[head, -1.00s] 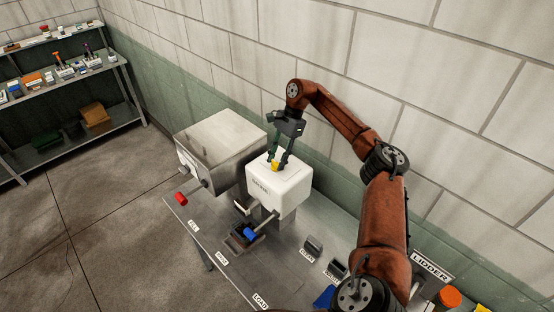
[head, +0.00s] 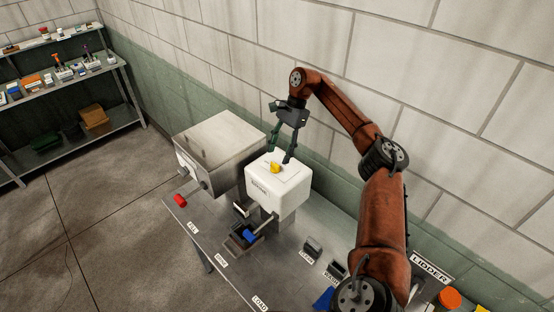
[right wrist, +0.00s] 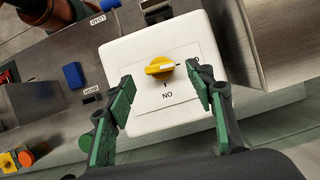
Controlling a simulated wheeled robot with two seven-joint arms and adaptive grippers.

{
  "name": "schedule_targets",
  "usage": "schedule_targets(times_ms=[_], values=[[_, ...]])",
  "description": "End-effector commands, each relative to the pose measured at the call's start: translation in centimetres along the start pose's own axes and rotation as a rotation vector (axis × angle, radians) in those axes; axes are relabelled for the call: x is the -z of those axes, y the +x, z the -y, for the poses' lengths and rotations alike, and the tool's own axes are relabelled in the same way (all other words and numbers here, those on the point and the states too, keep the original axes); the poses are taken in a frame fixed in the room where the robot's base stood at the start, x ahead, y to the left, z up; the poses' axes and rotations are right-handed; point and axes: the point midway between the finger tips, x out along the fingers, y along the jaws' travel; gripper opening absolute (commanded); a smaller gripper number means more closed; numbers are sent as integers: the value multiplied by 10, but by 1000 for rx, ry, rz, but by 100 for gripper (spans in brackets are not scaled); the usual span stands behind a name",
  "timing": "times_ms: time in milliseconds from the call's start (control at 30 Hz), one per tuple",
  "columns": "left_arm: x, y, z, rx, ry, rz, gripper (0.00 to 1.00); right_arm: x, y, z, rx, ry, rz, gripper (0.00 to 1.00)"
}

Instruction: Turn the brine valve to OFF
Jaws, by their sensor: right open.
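The yellow valve knob (head: 275,168) sits on top of a white box (head: 281,185). In the right wrist view, the knob (right wrist: 160,68) lies roughly crosswise on a pale plate. Another dark tick is at the knob's right; no OFF label is readable. My right gripper (head: 281,156) is open and empty above the box. In the wrist view its green-padded fingers stand apart on either side of the knob, not touching it. My left gripper is not in view.
A grey metal machine (head: 220,140) with a red-tipped handle (head: 180,201) stands left of the white box. A blue-tipped lever (head: 250,235) is at the box's front. The block wall is close behind. A shelf (head: 70,75) stands far left.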

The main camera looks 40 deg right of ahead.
Motion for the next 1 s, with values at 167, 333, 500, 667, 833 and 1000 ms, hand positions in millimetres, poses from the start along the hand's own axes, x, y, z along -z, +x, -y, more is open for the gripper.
schedule_targets(times_ms=[167,333,500,667,833,1000], values=[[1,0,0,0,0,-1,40,-1,-41,1,5,0,1,49],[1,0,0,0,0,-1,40,0,-67,1,4,0,0,49],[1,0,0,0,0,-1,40,0,-78,0,2,1,0,49],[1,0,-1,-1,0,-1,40,1,-80,0,0,0,0,49],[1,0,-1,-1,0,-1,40,0,-80,0,1,0,0,49],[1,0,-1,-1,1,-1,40,1,-72,0,-1,0,-1,49]])
